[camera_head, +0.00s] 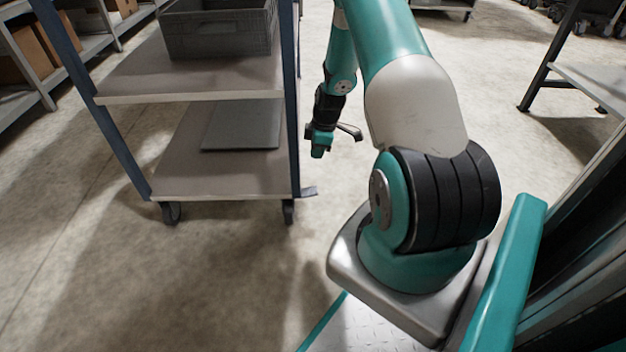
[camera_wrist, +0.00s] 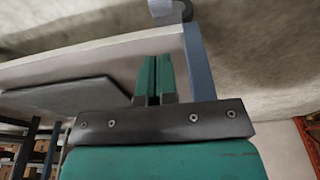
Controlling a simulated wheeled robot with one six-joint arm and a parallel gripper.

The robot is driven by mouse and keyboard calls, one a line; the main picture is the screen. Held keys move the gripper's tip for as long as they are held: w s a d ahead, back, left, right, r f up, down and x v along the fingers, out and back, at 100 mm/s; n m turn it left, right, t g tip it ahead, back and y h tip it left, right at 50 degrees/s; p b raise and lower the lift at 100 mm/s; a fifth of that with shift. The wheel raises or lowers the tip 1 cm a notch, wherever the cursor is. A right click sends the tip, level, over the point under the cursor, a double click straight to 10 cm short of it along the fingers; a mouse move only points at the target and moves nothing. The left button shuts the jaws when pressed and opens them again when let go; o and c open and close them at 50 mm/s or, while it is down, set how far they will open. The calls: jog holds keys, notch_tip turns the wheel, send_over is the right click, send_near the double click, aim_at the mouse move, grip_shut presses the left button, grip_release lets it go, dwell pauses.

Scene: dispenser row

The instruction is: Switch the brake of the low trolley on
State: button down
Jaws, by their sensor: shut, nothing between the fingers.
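The trolley (camera_head: 215,187) has blue posts and grey shelves and stands at left centre in the head view. A small grey tab, which looks like its brake pedal (camera_head: 308,192), sticks out to the right at the foot of its near right post. It also seems to show at the top of the wrist view (camera_wrist: 163,9), beside a dark caster. I cannot tell whether it is up or down. My gripper (camera_head: 318,152) is just right of that post, above the tab and apart from it. In the wrist view its teal fingers (camera_wrist: 155,78) are together and empty.
A grey bin (camera_head: 218,30) stands on the trolley's upper shelf, and a flat dark panel (camera_head: 242,124) lies on the lower one. Shelving with boxes (camera_head: 30,50) is at the far left. A table (camera_head: 590,80) stands at the right.

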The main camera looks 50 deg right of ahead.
aim_at(313, 190)
jog(key=f+b, duration=0.2)
jog(key=f, duration=0.2)
jog(key=f+b, duration=0.3)
jog(key=f, duration=0.1)
jog(key=f+b, duration=0.3)
jog(key=f, duration=0.2)
jog(key=shift+w+a, duration=0.35)
jog(key=shift+d+f+b, duration=0.1)
jog(key=shift+f+b, duration=0.25)
jog(key=shift+b, duration=0.15)
jog(key=shift+s, duration=0.1)
